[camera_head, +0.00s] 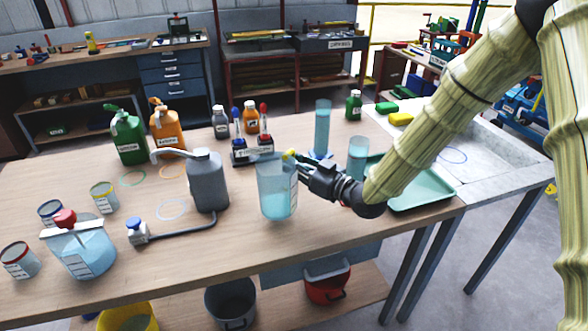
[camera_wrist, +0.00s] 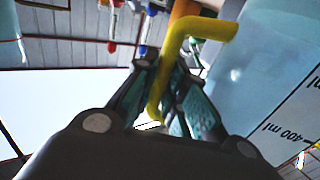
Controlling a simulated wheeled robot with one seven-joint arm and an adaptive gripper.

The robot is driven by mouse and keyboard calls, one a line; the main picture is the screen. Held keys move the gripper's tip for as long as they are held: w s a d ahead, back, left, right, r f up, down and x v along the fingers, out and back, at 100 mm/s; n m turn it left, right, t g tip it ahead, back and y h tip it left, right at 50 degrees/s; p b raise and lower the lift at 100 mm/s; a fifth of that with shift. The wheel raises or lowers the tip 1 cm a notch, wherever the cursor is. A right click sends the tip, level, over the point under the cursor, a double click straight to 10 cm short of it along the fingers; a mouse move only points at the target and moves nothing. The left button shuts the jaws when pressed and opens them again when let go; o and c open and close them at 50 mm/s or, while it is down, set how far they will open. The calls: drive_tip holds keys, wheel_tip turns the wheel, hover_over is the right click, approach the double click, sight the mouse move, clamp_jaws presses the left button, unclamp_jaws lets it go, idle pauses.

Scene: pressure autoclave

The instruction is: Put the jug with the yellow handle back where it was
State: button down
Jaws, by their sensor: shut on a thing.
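The jug with the yellow handle (camera_head: 275,192) is clear, holds light blue liquid and looks upright over the front middle of the table. I cannot tell whether its base touches the table. My gripper (camera_head: 299,166) reaches it from the right and is shut on the yellow handle. In the wrist view the yellow handle (camera_wrist: 205,28) passes down between my fingers (camera_wrist: 165,100). The jug's wall (camera_wrist: 260,75) with its "400 ml" scale fills the right side there.
A grey can (camera_head: 207,182) with a long spout stands left of the jug. A tall cylinder (camera_head: 322,130), a beaker (camera_head: 358,152) and a turquoise tray (camera_head: 430,197) are to the right. Coloured rings mark the table, including a pale blue one (camera_head: 172,217). Another jug (camera_head: 80,250) stands front left.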

drive_tip(key=shift+w+f+p, duration=0.3)
drive_tip(key=shift+w+f, duration=0.05)
drive_tip(key=shift+f, duration=0.55)
drive_tip(key=shift+w+f+p, duration=0.25)
drive_tip(key=shift+w+f, duration=0.1)
drive_tip(key=shift+f, duration=0.55)
drive_tip(key=shift+f, duration=0.15)
drive_tip(key=c, duration=1.5)
unclamp_jaws()
drive_tip(key=shift+r, duration=0.2)
drive_tip(key=b+v, duration=0.2)
drive_tip(key=v, duration=1)
